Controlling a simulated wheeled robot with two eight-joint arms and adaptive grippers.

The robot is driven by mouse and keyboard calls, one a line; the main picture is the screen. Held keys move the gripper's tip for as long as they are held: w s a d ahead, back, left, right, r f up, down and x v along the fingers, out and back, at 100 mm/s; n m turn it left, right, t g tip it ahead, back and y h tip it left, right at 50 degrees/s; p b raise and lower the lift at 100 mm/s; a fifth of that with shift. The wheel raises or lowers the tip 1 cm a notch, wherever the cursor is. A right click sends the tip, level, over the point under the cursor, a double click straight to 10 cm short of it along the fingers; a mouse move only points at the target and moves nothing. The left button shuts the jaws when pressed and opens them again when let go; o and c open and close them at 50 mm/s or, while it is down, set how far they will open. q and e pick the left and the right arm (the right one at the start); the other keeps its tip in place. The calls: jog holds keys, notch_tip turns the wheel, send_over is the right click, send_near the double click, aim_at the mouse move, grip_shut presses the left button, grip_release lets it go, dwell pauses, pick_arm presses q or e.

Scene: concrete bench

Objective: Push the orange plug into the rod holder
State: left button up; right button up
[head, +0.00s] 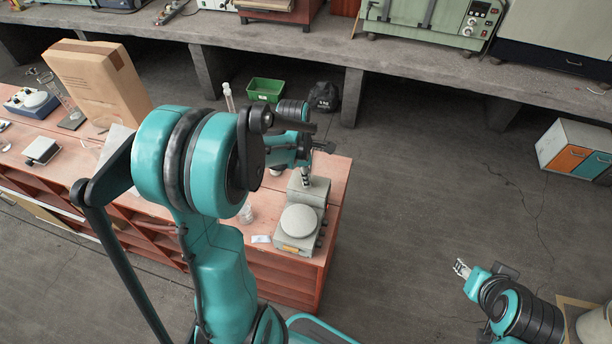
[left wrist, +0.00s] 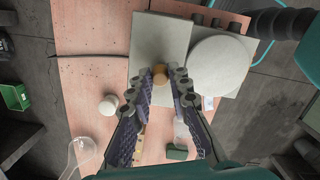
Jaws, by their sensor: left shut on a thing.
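The orange plug (left wrist: 160,76) shows in the left wrist view between the tips of my left gripper (left wrist: 165,83), which is shut on it. The plug is over the grey rectangular block (left wrist: 158,42) beside a round pale plate; this block appears to be the rod holder's body. The hole is hidden, and I cannot tell whether the plug's lower end is inside it. In the head view my left gripper (head: 305,179) points down at the grey block (head: 309,190). My right gripper (head: 462,268) is far off at lower right, above the floor, with its finger gap too small to judge.
A small white container (left wrist: 108,105) and clear glassware (head: 246,212) stand nearby on the reddish bench. A cardboard box (head: 98,82) stands at the far left. Open floor lies right.

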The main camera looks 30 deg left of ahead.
pick_arm(q)
jog(key=shift+f+b, duration=0.25)
jog(key=shift+b, duration=0.05)
jog(key=o, duration=1.2)
jog(key=shift+r, duration=0.2)
jog(key=shift+r+p, duration=2.55)
jog(key=shift+r, duration=0.85)
jog(key=shift+s+f, duration=0.1)
